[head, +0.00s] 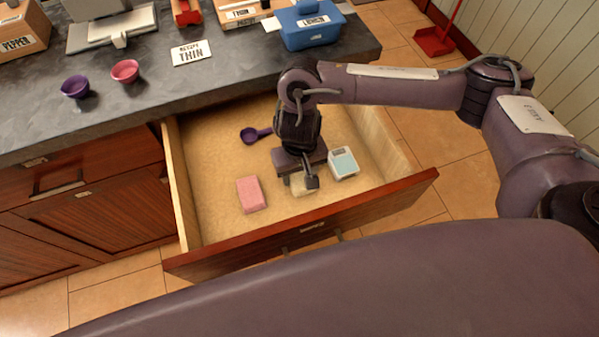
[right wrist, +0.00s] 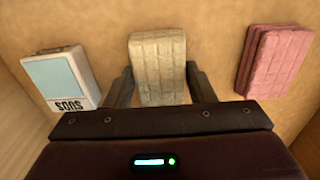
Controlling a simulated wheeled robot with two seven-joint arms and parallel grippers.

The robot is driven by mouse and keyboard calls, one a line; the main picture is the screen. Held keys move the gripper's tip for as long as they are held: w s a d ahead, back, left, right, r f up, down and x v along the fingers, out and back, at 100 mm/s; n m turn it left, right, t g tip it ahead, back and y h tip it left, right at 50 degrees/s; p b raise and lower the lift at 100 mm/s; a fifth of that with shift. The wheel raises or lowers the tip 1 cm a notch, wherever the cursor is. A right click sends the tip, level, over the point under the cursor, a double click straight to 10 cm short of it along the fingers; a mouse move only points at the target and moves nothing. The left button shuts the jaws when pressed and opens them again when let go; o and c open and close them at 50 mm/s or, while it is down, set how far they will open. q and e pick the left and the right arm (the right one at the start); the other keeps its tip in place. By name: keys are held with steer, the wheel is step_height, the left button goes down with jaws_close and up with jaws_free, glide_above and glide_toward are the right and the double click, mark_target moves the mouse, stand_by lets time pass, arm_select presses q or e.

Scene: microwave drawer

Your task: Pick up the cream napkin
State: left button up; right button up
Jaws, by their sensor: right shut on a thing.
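The cream napkin (right wrist: 158,68) is a small folded, quilted block in the open drawer (head: 215,215). In the head view the napkin (head: 301,187) is partly hidden under my right gripper (head: 299,183). In the right wrist view the two dark fingers of the right gripper (right wrist: 160,88) stand on either side of the napkin's near end, shut on it. I cannot tell whether the napkin is clear of the drawer floor. My left gripper is not in view.
A pink folded napkin (head: 251,194) lies left of the gripper, and a white-and-blue box (head: 343,163) lies close on its right. A purple scoop (head: 254,134) lies farther back. The drawer's front panel (head: 310,232) and side walls surround them. The counter (head: 130,105) holds cups and boxes.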

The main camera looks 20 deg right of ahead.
mark_target(300, 174)
step_height(300, 174, up, 8)
steer(key=p, duration=0.3)
steer(key=shift+w+f, duration=0.1)
steer(key=shift+w, duration=0.05)
step_height(300, 174, up, 12)
steer(key=p, duration=0.2)
steer(key=shift+p, duration=0.35)
